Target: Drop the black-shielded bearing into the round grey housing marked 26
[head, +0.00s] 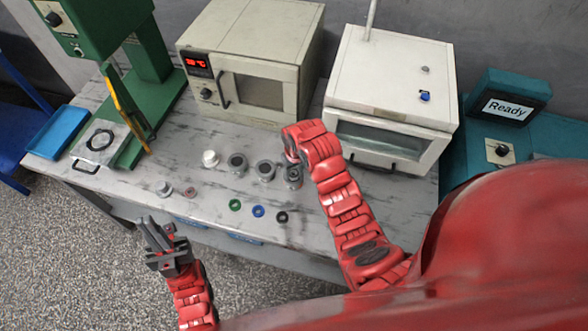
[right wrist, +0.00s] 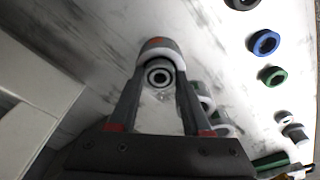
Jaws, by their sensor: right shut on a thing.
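My right gripper (right wrist: 158,78) is shut on a small ring-shaped bearing (right wrist: 158,75) with a dark face and pale rim. A round grey housing (right wrist: 160,45) with a white band lies just beyond the bearing in the right wrist view; I cannot tell whether they touch. In the head view the right hand hangs over the rightmost grey housing (head: 293,183), with its fingers mostly hidden by the arm. Two similar grey housings, one in the middle (head: 265,172) and one at left (head: 237,165), stand beside it. No marking 26 is readable. My left gripper (head: 160,228) is open and empty before the table's front edge.
Green (head: 235,205), blue (head: 258,211) and black (head: 282,217) rings lie in front of the housings. A white cylinder (head: 210,158) and small metal parts (head: 164,188) are to the left. An oven (head: 250,65) and a white machine (head: 390,95) stand behind; a green press (head: 150,80) stands left.

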